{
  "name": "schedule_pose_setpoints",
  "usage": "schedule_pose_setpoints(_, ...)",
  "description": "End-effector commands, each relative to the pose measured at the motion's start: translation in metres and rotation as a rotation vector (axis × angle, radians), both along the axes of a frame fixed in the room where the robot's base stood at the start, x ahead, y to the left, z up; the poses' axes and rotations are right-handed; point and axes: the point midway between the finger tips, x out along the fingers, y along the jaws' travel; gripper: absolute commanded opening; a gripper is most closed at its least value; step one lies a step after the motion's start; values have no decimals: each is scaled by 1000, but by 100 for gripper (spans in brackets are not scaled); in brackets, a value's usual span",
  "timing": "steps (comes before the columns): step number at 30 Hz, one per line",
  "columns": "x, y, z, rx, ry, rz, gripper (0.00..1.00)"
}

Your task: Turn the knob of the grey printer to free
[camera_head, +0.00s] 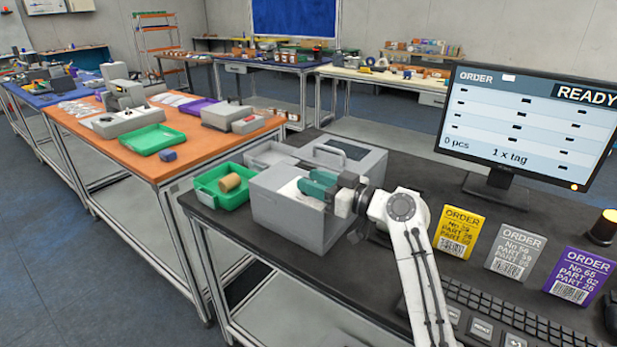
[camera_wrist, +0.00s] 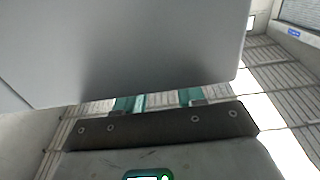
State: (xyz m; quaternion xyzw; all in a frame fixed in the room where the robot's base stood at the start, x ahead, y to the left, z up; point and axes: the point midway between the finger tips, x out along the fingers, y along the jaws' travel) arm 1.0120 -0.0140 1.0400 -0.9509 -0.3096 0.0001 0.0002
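The grey printer (camera_head: 292,218) stands on the dark table with its top open and something white inside. A raised grey cover with a dark window (camera_head: 362,163) is behind it. My gripper (camera_head: 309,187) has teal fingers and is over the printer's open top, coming in from the right. In the wrist view my gripper's teal fingers (camera_wrist: 162,101) are apart at their bases. A large plain grey surface (camera_wrist: 140,45) hides their tips there. I cannot see the knob in either view, nor whether the fingers hold anything.
A green tray (camera_head: 207,185) with a tan roll (camera_head: 230,182) sits left of the printer. A monitor (camera_head: 527,130) reads READY. Yellow (camera_head: 459,232), grey and purple order cards stand right of my arm, behind a keyboard (camera_head: 500,318).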

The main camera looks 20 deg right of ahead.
Motion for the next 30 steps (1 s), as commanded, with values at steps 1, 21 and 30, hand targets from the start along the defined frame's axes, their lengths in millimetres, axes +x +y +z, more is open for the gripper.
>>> schedule_pose_setpoints(1, 5, 3, 1, 0, 0, 0, 38)
schedule_pose_setpoints(21, 15, 10, 0, 0, 0, -1, 19)
schedule_pose_setpoints(30, 15, 10, 0, 0, 0, -1, 0)
